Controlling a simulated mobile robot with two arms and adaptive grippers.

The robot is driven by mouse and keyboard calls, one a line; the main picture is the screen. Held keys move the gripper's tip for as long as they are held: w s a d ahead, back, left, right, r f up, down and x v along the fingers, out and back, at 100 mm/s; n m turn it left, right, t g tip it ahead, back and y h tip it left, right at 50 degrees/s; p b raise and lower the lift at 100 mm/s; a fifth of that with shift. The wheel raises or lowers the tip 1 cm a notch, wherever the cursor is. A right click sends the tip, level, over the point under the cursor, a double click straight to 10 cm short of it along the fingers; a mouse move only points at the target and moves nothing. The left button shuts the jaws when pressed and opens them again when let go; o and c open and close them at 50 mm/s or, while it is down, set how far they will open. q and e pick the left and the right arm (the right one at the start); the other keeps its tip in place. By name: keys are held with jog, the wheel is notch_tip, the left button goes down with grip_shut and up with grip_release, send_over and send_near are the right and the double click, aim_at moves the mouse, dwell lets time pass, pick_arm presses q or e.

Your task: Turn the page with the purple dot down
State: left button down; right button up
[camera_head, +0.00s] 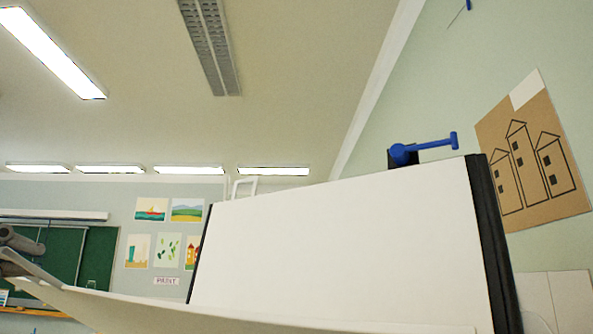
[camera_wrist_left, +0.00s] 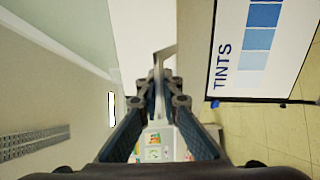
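A large white page (camera_head: 250,316) bends across the bottom of the head view, running from the left edge towards the lower right. My left gripper (camera_head: 30,266) is at the far left of the head view, at this page's raised end. In the left wrist view, my left gripper (camera_wrist_left: 158,84) has its fingers close together with a thin pale sheet edge between them. Behind the bent page, a flat white sheet (camera_head: 345,250) stands on the black-edged board. The purple dot is not visible. My right gripper is not in view.
A blue clamp (camera_head: 405,153) sits on the top edge of the board. The board's black side edge (camera_head: 492,240) is close to the right wall. A chart with blue swatches reading TINTS (camera_wrist_left: 245,45) shows in the left wrist view.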

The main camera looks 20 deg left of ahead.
pick_arm(q)
jog(key=s+a+f+b, duration=0.1)
jog(key=s+f+b, duration=0.2)
jog(key=f+b, duration=0.3)
notch_tip(320, 180, down, 3)
jog(key=shift+s+a+r+b, duration=0.15)
jog(key=shift+s+a+b, duration=0.1)
jog(key=shift+b, duration=0.1)
dwell(0.4)
